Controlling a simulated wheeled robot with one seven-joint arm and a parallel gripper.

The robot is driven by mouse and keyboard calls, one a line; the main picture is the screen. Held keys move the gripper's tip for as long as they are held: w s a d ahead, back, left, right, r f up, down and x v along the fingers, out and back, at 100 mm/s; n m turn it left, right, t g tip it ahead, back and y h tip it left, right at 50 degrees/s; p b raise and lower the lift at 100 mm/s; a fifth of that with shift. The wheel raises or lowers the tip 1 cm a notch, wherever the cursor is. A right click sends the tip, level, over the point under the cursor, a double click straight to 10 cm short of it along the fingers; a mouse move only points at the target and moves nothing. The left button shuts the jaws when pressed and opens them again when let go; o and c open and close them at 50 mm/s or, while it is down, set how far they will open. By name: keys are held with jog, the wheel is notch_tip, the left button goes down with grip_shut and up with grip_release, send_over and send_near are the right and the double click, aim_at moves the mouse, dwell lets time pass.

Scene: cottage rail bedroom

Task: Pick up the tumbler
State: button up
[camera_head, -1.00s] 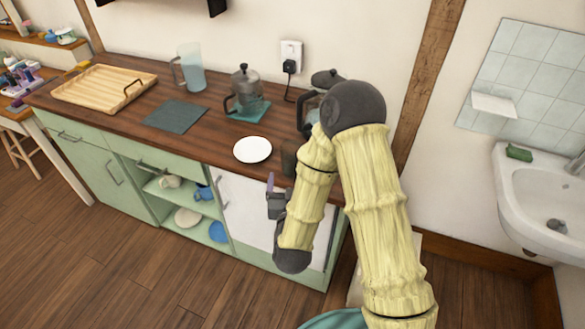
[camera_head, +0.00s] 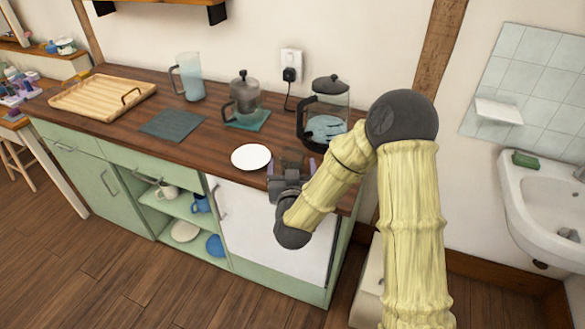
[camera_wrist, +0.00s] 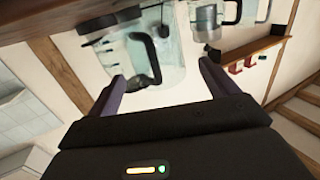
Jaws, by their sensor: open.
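The tumbler (camera_head: 292,158) looks like a small, dark, see-through glass. It stands near the front edge of the wooden counter, right of the white plate, and its lower part is hidden by my gripper. My gripper (camera_head: 291,168) is open in the head view, with one purple finger on each side of the tumbler. In the wrist view my gripper (camera_wrist: 162,76) also shows its two fingers wide apart. Clear glass shapes overlap beyond them there, and I cannot tell the tumbler's outline from the others.
A glass coffee pot (camera_head: 327,125) with a black handle stands close behind the tumbler. A white plate (camera_head: 251,157) lies just left. A French press (camera_head: 243,98), a pitcher (camera_head: 191,78), a dark mat (camera_head: 172,124) and a wooden tray (camera_head: 75,103) are farther left.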

aim_at(292, 150)
jog(key=shift+w, duration=0.35)
jog(key=w+p, duration=0.1)
jog(key=w, duration=0.4)
jog(key=shift+w, duration=0.15)
jog(key=shift+c, duration=0.5)
jog(key=c, duration=1.1)
